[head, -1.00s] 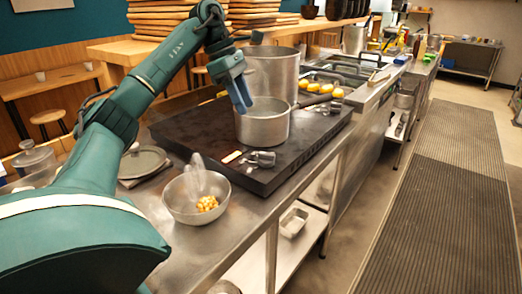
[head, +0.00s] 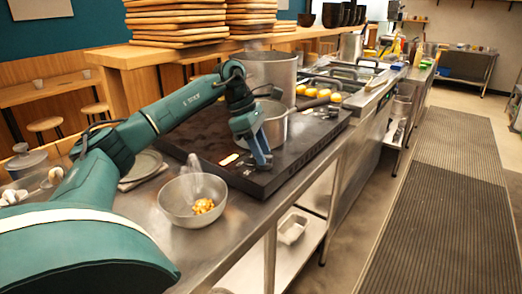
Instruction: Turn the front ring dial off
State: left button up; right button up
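My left gripper (head: 262,159) reaches down in front of the small pot, at the front edge of the black cooktop (head: 205,130). Its blue fingers point down beside some small metal pieces (head: 243,169) on that edge. I cannot tell whether the fingers touch them, or whether the gripper is open or shut. The front ring dial is not clearly distinguishable; the gripper may hide it. The small metal pot (head: 276,128) stands on the front of the cooktop, partly behind my arm. My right gripper is not in view.
A taller pot (head: 272,70) stands behind the small one. A metal bowl (head: 180,210) with yellow-brown pieces sits on the counter at the front. The floor aisle on the right is clear.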

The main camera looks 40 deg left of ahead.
pick_arm(q)
jog(key=shift+c, duration=0.4)
grip_shut()
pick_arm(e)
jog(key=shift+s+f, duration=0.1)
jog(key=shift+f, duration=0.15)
pick_arm(q)
jog(key=shift+n, duration=0.3)
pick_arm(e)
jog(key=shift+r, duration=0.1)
pick_arm(q)
jog(key=n+t+y+p, duration=0.1)
jog(key=n, duration=0.2)
jog(key=shift+s+d, duration=0.15)
jog(key=n, duration=0.2)
jog(key=n+t+y+p, duration=0.1)
jog(key=n, duration=0.1)
jog(key=shift+d+n+y, duration=0.15)
jog(key=shift+n+y, duration=0.15)
jog(key=shift+n, duration=0.1)
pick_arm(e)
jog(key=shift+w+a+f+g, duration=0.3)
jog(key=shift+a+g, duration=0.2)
pick_arm(q)
jog(key=shift+n, duration=0.4)
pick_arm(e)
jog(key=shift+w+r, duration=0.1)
